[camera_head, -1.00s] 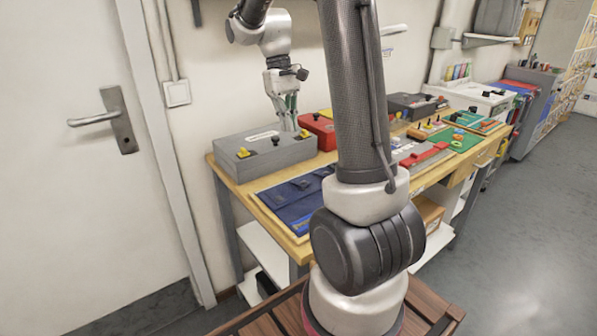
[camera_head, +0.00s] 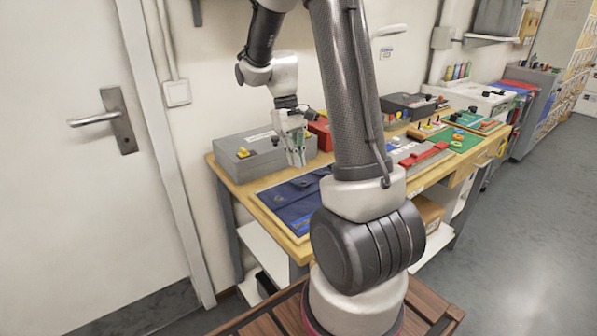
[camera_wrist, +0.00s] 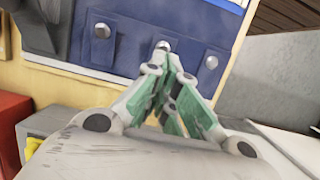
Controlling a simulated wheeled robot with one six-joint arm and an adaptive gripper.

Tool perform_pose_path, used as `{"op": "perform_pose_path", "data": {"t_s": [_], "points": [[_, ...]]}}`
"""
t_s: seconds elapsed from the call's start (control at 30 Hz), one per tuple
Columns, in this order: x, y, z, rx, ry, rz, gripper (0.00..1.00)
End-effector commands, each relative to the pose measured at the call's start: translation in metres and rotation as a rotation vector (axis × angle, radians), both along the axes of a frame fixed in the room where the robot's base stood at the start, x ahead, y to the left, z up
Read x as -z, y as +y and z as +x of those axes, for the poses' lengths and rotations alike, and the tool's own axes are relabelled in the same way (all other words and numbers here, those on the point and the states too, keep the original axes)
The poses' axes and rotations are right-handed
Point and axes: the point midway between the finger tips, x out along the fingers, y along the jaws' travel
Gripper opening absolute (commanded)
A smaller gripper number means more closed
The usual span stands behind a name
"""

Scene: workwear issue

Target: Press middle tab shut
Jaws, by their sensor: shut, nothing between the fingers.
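The dark blue fabric panel (camera_head: 290,203) lies on the bench's near left end, and it fills the upper part of the wrist view (camera_wrist: 120,12). Tabs with round metal snaps cross it in a row. The middle tab's snap (camera_wrist: 163,45) shows just beyond my fingertips, with one tab's snap (camera_wrist: 101,30) to its left and another (camera_wrist: 211,62) to its right. My gripper (camera_head: 297,163) is shut and empty, pointing down over the panel's far edge; its fingertips (camera_wrist: 168,58) overlap the middle tab in the wrist view. I cannot tell whether they touch it. The tab's lower part is hidden.
A grey box (camera_head: 236,168) with yellow and black knobs stands behind the panel, close to my gripper. A red box (camera_head: 320,134) is beside it. A green board (camera_head: 455,141) and other trays fill the bench to the right.

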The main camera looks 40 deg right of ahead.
Motion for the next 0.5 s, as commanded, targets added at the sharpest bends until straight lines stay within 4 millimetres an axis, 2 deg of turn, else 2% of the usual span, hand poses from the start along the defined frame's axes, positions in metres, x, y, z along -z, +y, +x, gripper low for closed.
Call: {"op": "perform_pose_path", "data": {"t_s": [0.03, 0.2, 0.5], "points": [[0.009, 0.0, -0.003, 0.0, 0.004, 0.001, 0.0], [0.03, 0.0, -0.009, 0.0, 0.003, 0.0, 0.0], [0.04, -0.001, -0.011, 0.0, -0.001, 0.0, 0.0]]}}
